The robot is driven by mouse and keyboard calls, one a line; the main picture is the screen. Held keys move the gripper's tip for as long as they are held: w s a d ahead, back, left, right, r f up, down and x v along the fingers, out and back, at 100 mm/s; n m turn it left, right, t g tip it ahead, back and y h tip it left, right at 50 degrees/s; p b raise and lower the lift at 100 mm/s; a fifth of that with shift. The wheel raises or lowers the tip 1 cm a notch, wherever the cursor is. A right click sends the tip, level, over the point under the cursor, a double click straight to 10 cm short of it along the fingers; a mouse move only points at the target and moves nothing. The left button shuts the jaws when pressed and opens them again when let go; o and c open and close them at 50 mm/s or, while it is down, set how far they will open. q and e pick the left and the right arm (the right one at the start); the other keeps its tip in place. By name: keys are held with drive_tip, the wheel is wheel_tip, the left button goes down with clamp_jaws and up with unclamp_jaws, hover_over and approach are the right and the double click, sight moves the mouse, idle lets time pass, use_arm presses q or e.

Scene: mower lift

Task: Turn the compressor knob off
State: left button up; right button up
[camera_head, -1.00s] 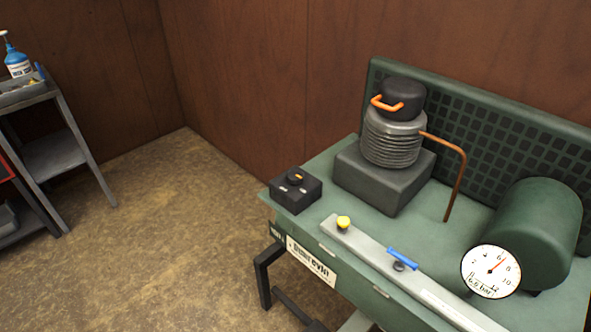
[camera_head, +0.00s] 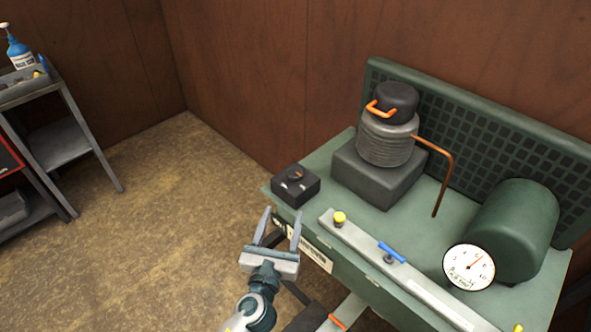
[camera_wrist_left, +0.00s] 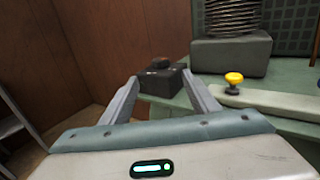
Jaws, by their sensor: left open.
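The compressor knob (camera_head: 296,174) is a small round knob with an orange mark, on top of a black switch box (camera_head: 296,189) at the left corner of the green compressor bench (camera_head: 318,206). My left gripper (camera_head: 282,212) is open and empty, just in front of and below the box, its fingers pointing up toward it. In the left wrist view the knob (camera_wrist_left: 161,62) and the box (camera_wrist_left: 160,81) show beyond and between the two open fingers (camera_wrist_left: 161,92). They appear apart from the fingers. My right gripper is not in view.
A grey rail with a yellow knob (camera_head: 339,218) and a blue lever (camera_head: 392,252) runs along the bench front. A pressure gauge (camera_head: 468,267), green tank (camera_head: 514,231) and ribbed cylinder (camera_head: 385,143) stand right of the box. A cart (camera_head: 73,148) is at far left; floor between is clear.

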sight(294, 179)
use_arm(q)
drive_tip(key=shift+w+f, duration=0.1)
drive_tip(key=w+d, duration=0.1)
drive_tip(key=w, duration=0.4)
drive_tip(key=w+d, duration=0.1)
drive_tip(key=w, duration=0.5)
drive_tip(key=w+d, duration=0.1)
drive_tip(key=w, duration=0.5)
drive_tip(key=shift+d, duration=0.2)
drive_tip(key=c, duration=1)
